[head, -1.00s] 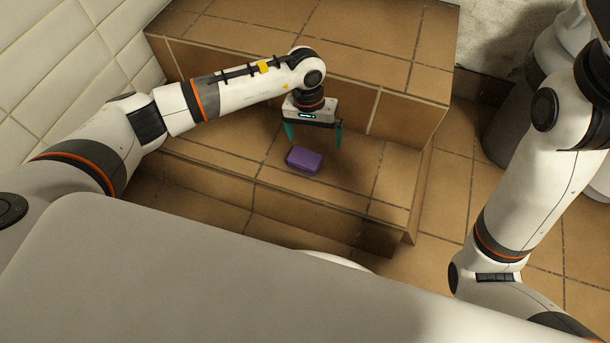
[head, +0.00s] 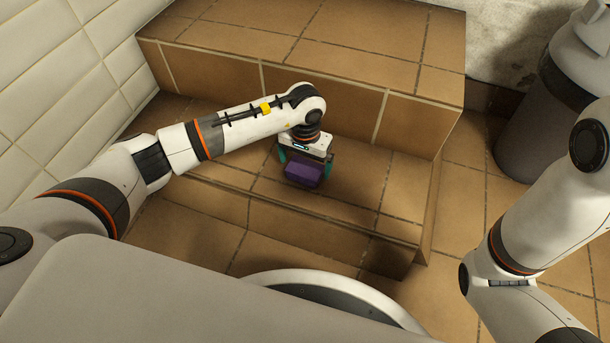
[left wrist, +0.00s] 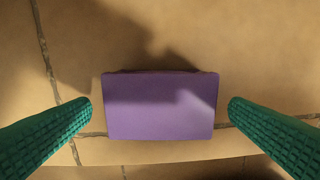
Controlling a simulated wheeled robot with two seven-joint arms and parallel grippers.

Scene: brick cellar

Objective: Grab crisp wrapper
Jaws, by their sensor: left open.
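The crisp wrapper seems to be the purple block-like packet (head: 304,173), lying on the lower tiled step. In the left wrist view the purple packet (left wrist: 160,106) lies flat between the two green fingers, with a gap on each side. My left gripper (head: 304,173) is open and low over the packet, with a finger on either side of it. In the left wrist view the open left gripper (left wrist: 160,108) has nothing held. My right arm shows at the right, but its gripper is out of view.
The tiled lower step (head: 370,190) is bare around the packet. A higher tiled step (head: 340,40) rises behind it. A white tiled wall (head: 60,90) stands at the left. A grey container (head: 540,130) stands on the floor at the right.

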